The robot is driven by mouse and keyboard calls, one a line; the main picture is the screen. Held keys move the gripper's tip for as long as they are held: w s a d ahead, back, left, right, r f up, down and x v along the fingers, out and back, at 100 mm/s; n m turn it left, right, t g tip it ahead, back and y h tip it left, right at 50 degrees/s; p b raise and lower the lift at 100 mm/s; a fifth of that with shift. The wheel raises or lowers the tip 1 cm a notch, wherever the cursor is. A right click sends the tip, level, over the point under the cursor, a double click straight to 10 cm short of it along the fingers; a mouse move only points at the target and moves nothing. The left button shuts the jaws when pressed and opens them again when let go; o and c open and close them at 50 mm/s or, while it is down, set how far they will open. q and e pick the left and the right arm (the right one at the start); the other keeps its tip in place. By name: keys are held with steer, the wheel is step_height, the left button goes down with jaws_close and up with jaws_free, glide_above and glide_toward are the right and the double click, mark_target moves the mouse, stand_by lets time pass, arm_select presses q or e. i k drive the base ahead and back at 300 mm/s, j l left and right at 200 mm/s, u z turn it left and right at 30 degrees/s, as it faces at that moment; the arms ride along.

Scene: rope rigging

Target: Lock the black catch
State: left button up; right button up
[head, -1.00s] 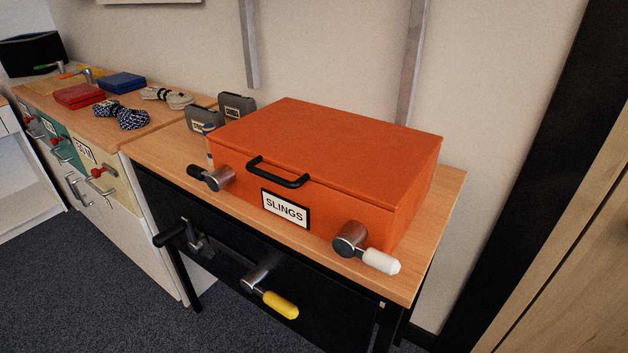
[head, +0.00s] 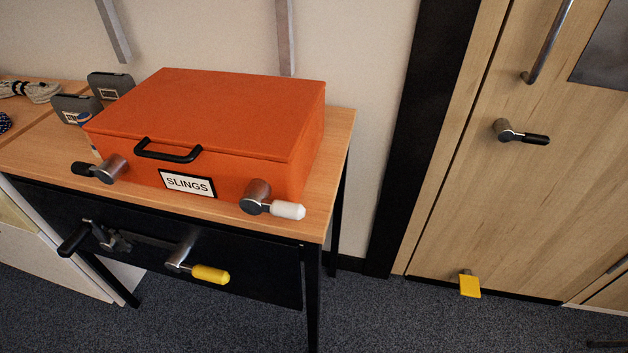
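An orange case (head: 210,115) labelled SLINGS sits closed on a wooden-topped table. On its front left is a catch with a black grip (head: 84,169) on a metal hub, the grip pointing left. On its front right is a catch with a white grip (head: 287,210), pointing right. Below, the dark table front has a black-gripped lever (head: 75,239) at left and a yellow-gripped one (head: 210,274) pointing right. A black-gripped lever (head: 536,139) on the wooden door also points right. Neither of my grippers is in view.
The wooden door (head: 470,210) stands at right with a long metal handle (head: 548,42) and a yellow piece (head: 470,286) near its foot. Grey boxes (head: 110,86) stand left behind the case. Carpet (head: 400,320) is clear in front of the door.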

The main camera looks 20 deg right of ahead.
mark_target(109, 171)
steer(key=i+j+z, duration=0.25)
steer(key=j+z, duration=0.15)
steer(key=i+j+z, duration=0.1)
steer(key=j+z, duration=0.35)
steer(key=j, duration=0.15)
steer(key=i+j+z, duration=0.1)
steer(key=j+z, duration=0.3)
steer(key=j, duration=0.15)
steer(key=j+z, duration=0.4)
steer(key=j, duration=0.15)
